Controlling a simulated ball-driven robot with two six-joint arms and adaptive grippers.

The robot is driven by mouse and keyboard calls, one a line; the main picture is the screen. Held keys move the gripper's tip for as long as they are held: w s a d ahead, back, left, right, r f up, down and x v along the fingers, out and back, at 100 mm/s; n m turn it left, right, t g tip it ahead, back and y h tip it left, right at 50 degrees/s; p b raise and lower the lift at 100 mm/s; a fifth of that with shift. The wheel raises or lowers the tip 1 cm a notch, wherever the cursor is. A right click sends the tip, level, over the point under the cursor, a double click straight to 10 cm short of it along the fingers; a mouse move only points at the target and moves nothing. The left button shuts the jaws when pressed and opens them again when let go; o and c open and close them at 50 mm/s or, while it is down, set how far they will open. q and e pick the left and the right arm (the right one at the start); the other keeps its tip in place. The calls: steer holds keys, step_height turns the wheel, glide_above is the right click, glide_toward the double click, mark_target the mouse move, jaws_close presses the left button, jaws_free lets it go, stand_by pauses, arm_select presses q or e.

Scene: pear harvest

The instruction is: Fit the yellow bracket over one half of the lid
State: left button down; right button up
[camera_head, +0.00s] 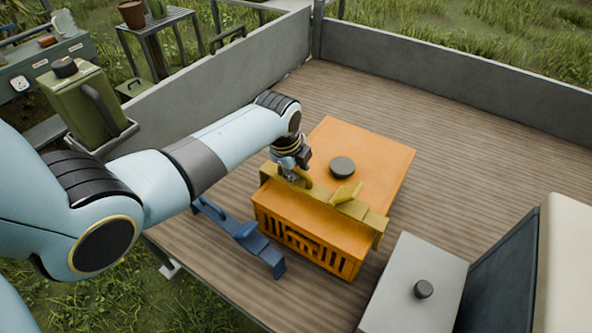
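The yellow bracket (352,208) lies across the near half of the orange lid (378,160), which has a dark round knob in its middle. The lid is on an orange crate (263,221) with a slotted front. The bracket's right end bends down at the crate's right edge, and its left end is at the left edge. I cannot tell whether it rests fully on the lid. My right gripper is out of view.
A blue bracket (238,232) lies on the wooden bed left of the crate. A grey lid (417,278) with a dark knob is at the lower right, beside a dark blue panel (497,282). Grey side walls edge the bed. Planks behind and right of the crate are clear.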

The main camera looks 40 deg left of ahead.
mark_target(296, 182)
arm_select(q)
steer(key=shift+f+b, duration=0.75)
steer(key=shift+f, duration=0.25)
steer(key=shift+f+b, duration=0.8)
steer(key=shift+f, duration=0.3)
steer(key=c, duration=1.5)
jaws_free()
steer(key=shift+s+r, duration=0.1)
steer(key=v, duration=1.1)
steer(key=shift+r, duration=0.4)
steer(key=shift+s, duration=0.2)
